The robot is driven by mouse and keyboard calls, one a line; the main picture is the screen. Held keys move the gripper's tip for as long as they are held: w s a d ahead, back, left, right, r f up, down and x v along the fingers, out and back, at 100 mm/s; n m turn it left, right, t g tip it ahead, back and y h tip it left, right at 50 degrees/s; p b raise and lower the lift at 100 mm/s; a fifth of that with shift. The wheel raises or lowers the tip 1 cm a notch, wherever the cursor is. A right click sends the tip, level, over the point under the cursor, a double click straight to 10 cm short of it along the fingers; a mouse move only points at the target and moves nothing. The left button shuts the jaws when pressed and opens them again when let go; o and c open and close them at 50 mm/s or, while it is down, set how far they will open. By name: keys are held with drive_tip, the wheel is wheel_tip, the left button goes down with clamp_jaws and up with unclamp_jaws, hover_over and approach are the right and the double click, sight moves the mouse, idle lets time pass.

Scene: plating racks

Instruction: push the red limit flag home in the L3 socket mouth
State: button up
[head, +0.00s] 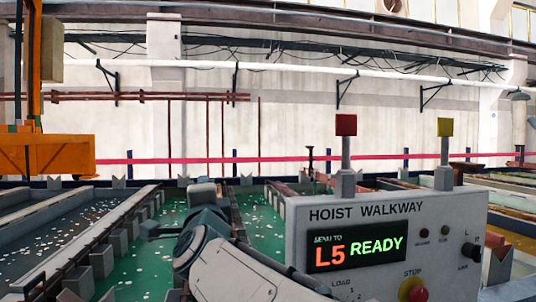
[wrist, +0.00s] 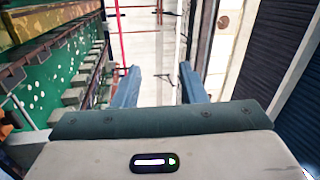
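A red square block (head: 346,125) tops a grey post at the back of the console in the head view; I cannot tell whether it is the limit flag. No L3 socket mouth can be made out. The console display (head: 357,247) reads "SEND TO L5 READY". My gripper (wrist: 160,80) is open in the wrist view, its two blue-grey fingers apart with nothing between them. In the head view my arm reaches up over the green tank, left of the console and apart from the red block.
Green tanks (head: 140,250) with stepped grey edges lie left. An orange hoist (head: 50,155) hangs far left.

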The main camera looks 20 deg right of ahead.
drive_tip(key=s+d+r+m+g+h+p, duration=0.1)
drive_tip(key=s+d+r+m+g+h, duration=0.2)
drive_tip(key=r+m+h, duration=0.55)
drive_tip(key=s+d+r+m+g+h+p, duration=0.15)
drive_tip(key=d+r+m+g+h, duration=0.35)
drive_tip(key=m, duration=0.7)
drive_tip(key=m+g+p, duration=0.3)
drive_tip(key=m+g, duration=0.8)
drive_tip(key=m, duration=0.3)
approach(343, 145)
drive_tip(key=shift+n+h, duration=0.25)
drive_tip(key=shift+h, duration=0.1)
drive_tip(key=d, duration=0.4)
drive_tip(key=shift+s+d, duration=0.15)
drive_tip(key=shift+d, duration=0.15)
drive_tip(key=shift+w+d+f+p, duration=0.15)
drive_tip(key=shift+d+p, duration=0.35)
drive_tip(key=shift+d, duration=0.55)
drive_tip(key=shift+w+d+f+p, duration=0.15)
drive_tip(key=shift+d+p, duration=0.3)
drive_tip(key=shift+d, duration=0.6)
drive_tip(key=shift+w+d+f+p, duration=0.15)
drive_tip(key=shift+d+p, duration=0.35)
drive_tip(key=shift+d, duration=0.6)
drive_tip(key=shift+r+t, duration=0.1)
drive_tip(key=shift+t, duration=0.3)
clamp_jaws()
